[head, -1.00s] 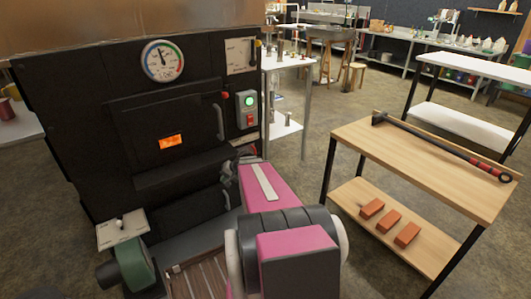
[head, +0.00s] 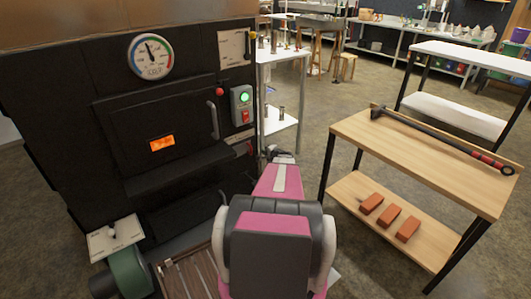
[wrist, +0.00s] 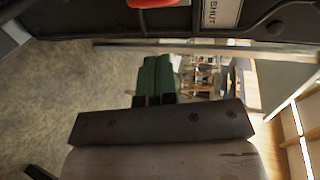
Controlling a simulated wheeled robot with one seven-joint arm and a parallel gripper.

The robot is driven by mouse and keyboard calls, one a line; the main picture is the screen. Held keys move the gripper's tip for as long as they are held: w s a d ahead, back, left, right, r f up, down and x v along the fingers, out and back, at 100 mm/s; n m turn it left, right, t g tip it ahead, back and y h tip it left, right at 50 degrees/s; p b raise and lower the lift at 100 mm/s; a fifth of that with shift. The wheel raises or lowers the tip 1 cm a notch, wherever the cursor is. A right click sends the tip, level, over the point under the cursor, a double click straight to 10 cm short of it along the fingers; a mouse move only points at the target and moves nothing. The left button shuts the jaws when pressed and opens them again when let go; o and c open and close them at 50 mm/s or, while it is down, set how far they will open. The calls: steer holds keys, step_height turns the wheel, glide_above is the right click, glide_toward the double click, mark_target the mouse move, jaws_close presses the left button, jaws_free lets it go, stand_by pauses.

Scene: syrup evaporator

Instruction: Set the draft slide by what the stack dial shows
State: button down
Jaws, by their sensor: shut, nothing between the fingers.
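The stack dial (head: 150,55) is on the upper front of the black evaporator. Its needle points up and slightly left, and the lettering below appears to read COLD. My gripper (head: 279,154) is to the right of the evaporator front, apart from it. In the wrist view its dark green fingers (wrist: 156,70) are together with nothing held. A plate marked SHUT (wrist: 222,12) shows at the top of the wrist view, with a red part (wrist: 152,3) to its left. A small labelled strip (head: 243,148) at the evaporator's lower right edge may be the draft slide; its setting is unclear.
The firebox door (head: 160,140) has a glowing window. A switch box (head: 241,105) with a green light is right of it. A green blower (head: 128,270) stands low at left. A wooden table (head: 400,155) holds a long rod; bricks lie below. Floor between is open.

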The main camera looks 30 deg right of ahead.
mark_target(251, 150)
steer(key=x, duration=1)
steer(key=shift+w+a+f, duration=0.1)
steer(key=shift+w+f, duration=0.05)
steer(key=shift+w, duration=0.2)
steer(key=shift+s+a, duration=0.2)
steer(key=shift+a, duration=2.25)
steer(key=shift+d, duration=0.6)
steer(key=v, duration=0.9)
steer(key=shift+s+f, duration=0.2)
steer(key=shift+f, duration=0.1)
steer(key=shift+s, duration=0.1)
